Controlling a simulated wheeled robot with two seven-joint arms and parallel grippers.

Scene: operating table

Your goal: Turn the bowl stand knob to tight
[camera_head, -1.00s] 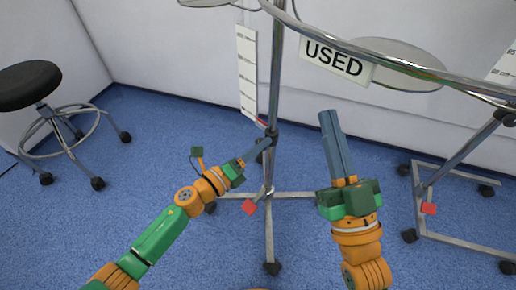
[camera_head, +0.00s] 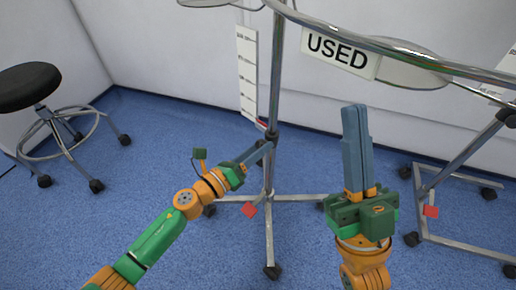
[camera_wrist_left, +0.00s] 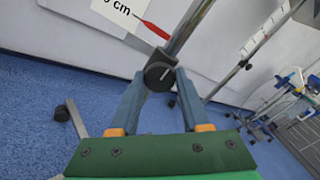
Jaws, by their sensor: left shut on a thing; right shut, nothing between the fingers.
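The bowl stand is a chrome pole (camera_head: 277,70) on a wheeled base, with a metal ring at the top and a "USED" sign. Its black knob (camera_wrist_left: 160,75) sits on the pole and shows a light line on its face in the left wrist view. My left gripper (camera_head: 268,146) is shut on the knob, one blue finger on each side of it (camera_wrist_left: 155,82). The knob is mostly hidden by the fingers in the head view. My right gripper (camera_head: 354,108) is shut and empty, pointing up to the right of the pole, apart from it.
A black stool (camera_head: 30,85) stands at the far left. A second wheeled stand (camera_head: 460,155) is at the right. Red tags (camera_head: 249,210) hang near the bases. A white scale strip (camera_head: 247,75) hangs beside the pole. Blue floor is clear between the stool and the pole.

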